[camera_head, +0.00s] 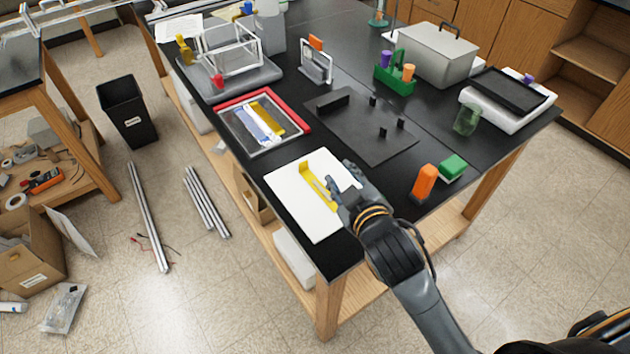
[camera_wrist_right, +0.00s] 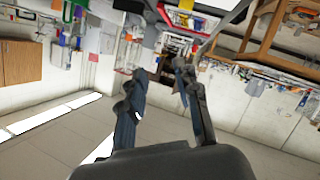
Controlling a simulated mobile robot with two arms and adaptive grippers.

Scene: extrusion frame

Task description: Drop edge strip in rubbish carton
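A yellow piece (camera_head: 315,184), which may be the edge strip, shows above the white sheet (camera_head: 318,222) at the table's near left corner; I cannot tell whether it lies flat. My right gripper (camera_head: 336,190) is close to its right side and hides part of that area. In the right wrist view the gripper (camera_wrist_right: 158,88) has its fingers apart, with no strip visible between them. A cardboard carton (camera_head: 30,262) with a white label stands on the floor at the lower left, flaps open; its label is unreadable. My left gripper is not in view.
A black bin (camera_head: 127,112) stands on the floor left of the table. Metal profiles (camera_head: 149,215) lie between table and carton. A red-rimmed tray (camera_head: 300,128) with strips, a dark plate (camera_head: 368,132) and an orange block (camera_head: 424,182) are on the table.

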